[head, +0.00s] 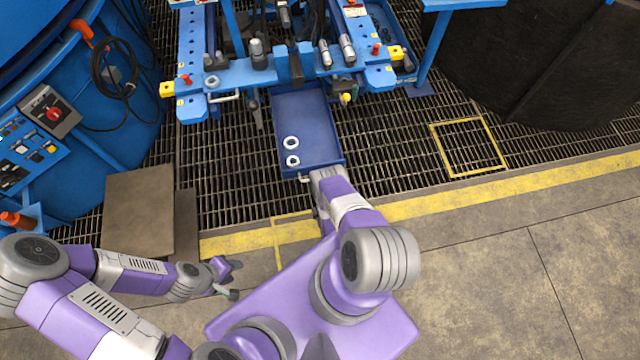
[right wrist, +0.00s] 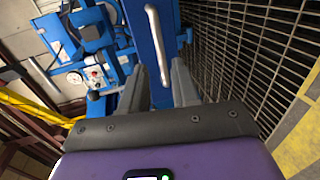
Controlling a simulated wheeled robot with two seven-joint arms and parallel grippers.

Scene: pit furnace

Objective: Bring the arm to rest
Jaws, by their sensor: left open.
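My left gripper (head: 232,280) is at the lower left in the head view, low beside my base. It is open and empty, with nothing close to its fingers. My right arm reaches forward to the front edge of a blue tray (head: 305,125). Its own wrist hides the right gripper in the head view. In the right wrist view my right gripper (right wrist: 160,85) has its two grey fingers apart. A pale bar handle (right wrist: 156,40) on a blue panel shows in the gap between them. I cannot tell whether the fingers touch it.
Two white rings (head: 291,143) lie in the tray. A blue bench (head: 225,75) with tools stands behind it. A control box (head: 48,110) is on the blue tank at left. Brown plates (head: 138,212) lie on the grating.

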